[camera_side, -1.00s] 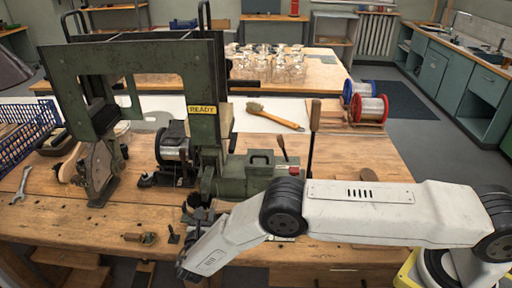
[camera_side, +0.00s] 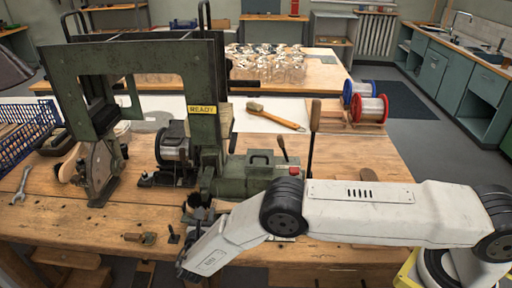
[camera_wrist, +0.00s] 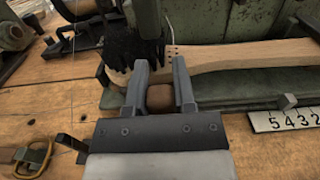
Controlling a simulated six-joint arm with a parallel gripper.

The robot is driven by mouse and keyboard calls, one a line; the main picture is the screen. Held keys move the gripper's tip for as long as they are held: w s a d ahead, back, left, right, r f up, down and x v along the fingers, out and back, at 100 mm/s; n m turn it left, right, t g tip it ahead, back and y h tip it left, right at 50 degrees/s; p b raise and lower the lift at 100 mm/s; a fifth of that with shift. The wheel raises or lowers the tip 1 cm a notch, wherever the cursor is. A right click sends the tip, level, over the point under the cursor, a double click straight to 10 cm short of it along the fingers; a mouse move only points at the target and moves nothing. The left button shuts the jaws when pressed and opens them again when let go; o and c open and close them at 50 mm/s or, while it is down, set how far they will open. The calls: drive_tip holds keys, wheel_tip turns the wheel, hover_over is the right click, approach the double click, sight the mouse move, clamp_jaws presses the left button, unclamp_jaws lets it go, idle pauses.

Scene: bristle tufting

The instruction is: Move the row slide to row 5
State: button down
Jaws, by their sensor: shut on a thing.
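In the wrist view my gripper (camera_wrist: 160,66) has its two fingers on either side of a round brown knob (camera_wrist: 160,97) at the front of the green row slide (camera_wrist: 232,95), and is shut on it. A pale wooden brush body (camera_wrist: 235,58) lies along the slide, with several small dark holes near its left part. A white number scale (camera_wrist: 285,120) at the right reads 5 4 3 2. A small grey block (camera_wrist: 287,101) sits just above the scale, near the 4; its exact reading is unclear at this angle. In the side view my arm largely hides the slide.
The green tufting machine (camera_side: 205,130) shows a READY label. Dark bristles (camera_wrist: 135,48) stand close by the fingers. A brass fitting (camera_side: 140,238) and a wrench (camera_side: 20,186) lie on the bench. Wire spools (camera_side: 370,108) and a wooden-handled brush (camera_side: 276,117) are farther back.

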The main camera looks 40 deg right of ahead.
drive_tip(key=shift+w+a, duration=0.1)
idle(0.5)
drive_tip(key=shift+w+a, duration=0.65)
drive_tip(key=shift+a, duration=0.1)
drive_tip(key=shift+c, duration=2.2)
unclamp_jaws()
drive_tip(key=shift+w, duration=0.1)
drive_tip(key=shift+v, duration=3.9)
